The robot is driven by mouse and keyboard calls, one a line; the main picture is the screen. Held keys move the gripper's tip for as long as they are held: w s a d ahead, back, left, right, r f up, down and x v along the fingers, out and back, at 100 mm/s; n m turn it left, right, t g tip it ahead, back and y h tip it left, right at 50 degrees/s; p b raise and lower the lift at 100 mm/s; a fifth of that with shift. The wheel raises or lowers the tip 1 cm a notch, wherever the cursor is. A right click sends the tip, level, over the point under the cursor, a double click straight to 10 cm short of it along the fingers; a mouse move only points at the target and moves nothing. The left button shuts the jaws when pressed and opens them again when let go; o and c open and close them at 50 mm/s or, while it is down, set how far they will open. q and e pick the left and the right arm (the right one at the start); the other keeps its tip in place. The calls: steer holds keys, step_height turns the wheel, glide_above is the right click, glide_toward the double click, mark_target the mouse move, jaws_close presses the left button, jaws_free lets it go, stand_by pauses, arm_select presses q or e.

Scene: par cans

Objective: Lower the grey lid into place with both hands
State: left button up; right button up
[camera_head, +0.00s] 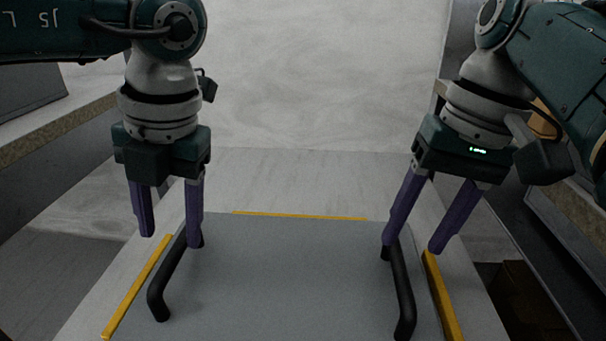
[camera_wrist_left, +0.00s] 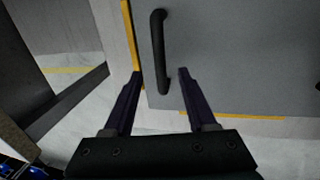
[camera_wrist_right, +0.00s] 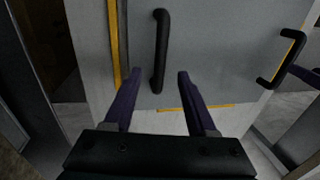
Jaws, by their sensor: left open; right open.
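The grey lid (camera_head: 285,285) is a flat panel lying between yellow edge strips, in front of me. It has a black left handle (camera_head: 170,278) and a black right handle (camera_head: 403,290). My left gripper (camera_head: 171,240) is open at the far end of the left handle; in the left wrist view that handle (camera_wrist_left: 158,50) appears between the fingers. My right gripper (camera_head: 412,243) is open at the far end of the right handle; in the right wrist view that handle (camera_wrist_right: 160,50) appears between the fingers. Neither gripper is closed on a handle. Whether the lid sits fully down, I cannot tell.
Yellow strips run along the left (camera_head: 137,288), far (camera_head: 300,215) and right (camera_head: 442,295) sides of the lid, on a pale surface (camera_head: 285,175). Grey side structures with ledges stand at left (camera_head: 60,120) and right. The pale area beyond the lid is clear.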

mark_target(173, 252)
arm_select(q)
steer(key=shift+a+f, duration=0.2)
steer(key=shift+f, duration=0.85)
steer(key=shift+a+f, duration=0.2)
steer(key=shift+f, duration=0.8)
steer(key=shift+a+f, duration=0.2)
steer(key=shift+f, duration=0.85)
arm_select(e)
steer(key=shift+a+f, duration=0.2)
steer(key=shift+f, duration=0.85)
steer(key=shift+a+f, duration=0.2)
steer(key=shift+f, duration=0.8)
steer(key=shift+a+f, duration=0.2)
steer(key=shift+f, duration=0.85)
arm_select(q)
steer(key=shift+c, duration=0.3)
arm_select(e)
steer(key=shift+c, duration=0.3)
arm_select(q)
jaws_close()
arm_select(e)
jaws_close()
arm_select(q)
steer(key=shift+w, duration=0.1)
